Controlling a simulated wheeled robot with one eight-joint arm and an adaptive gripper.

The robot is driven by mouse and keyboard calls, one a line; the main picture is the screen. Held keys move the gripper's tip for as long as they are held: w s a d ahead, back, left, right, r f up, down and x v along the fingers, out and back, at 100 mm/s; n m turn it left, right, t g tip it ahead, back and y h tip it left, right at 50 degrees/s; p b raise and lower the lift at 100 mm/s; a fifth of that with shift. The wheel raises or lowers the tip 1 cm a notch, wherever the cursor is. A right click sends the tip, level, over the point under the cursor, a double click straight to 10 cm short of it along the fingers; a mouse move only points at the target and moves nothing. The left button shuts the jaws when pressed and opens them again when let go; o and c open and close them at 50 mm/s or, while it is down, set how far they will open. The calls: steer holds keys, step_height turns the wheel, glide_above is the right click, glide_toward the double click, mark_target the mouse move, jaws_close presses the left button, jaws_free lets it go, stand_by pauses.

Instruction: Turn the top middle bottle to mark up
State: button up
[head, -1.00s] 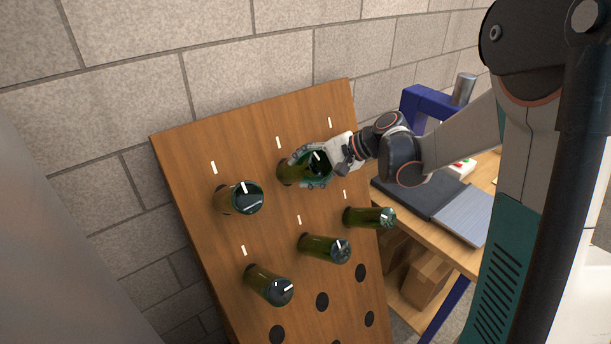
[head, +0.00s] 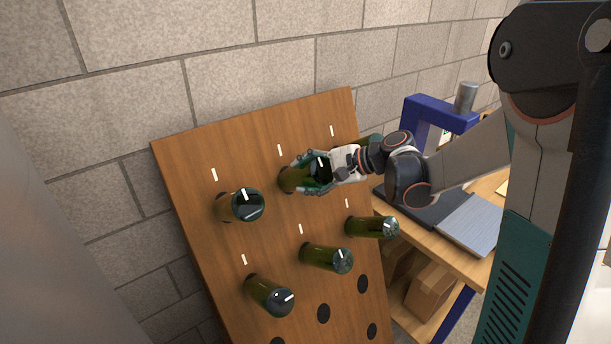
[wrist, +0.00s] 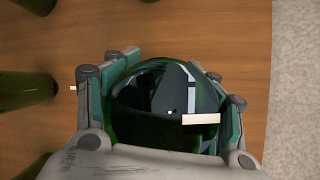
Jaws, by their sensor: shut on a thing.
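The top middle bottle (head: 291,180) is green and sticks out of a hole in the leaning wooden board (head: 190,150). My gripper (head: 316,175) is shut on its outer end, with teal fingers on both sides. In the wrist view the dark round base of the bottle (wrist: 150,100) sits between the fingers. A white mark (wrist: 201,119) on it points right, towards the board edge with grey wall beyond. In the head view the bottle's mark (head: 320,162) looks close to upright. A white board mark (head: 280,150) stands above the bottle.
The top left bottle (head: 240,205) and a partly hidden top right bottle (head: 368,141) flank it. A lower row holds bottles at left (head: 269,296), middle (head: 326,258) and right (head: 372,227). A workbench (head: 455,250) stands right of the board.

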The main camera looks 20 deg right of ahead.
mark_target(328, 170)
steer(key=o, duration=1.1)
steer(key=v, duration=1.2)
steer(key=shift+s, duration=0.1)
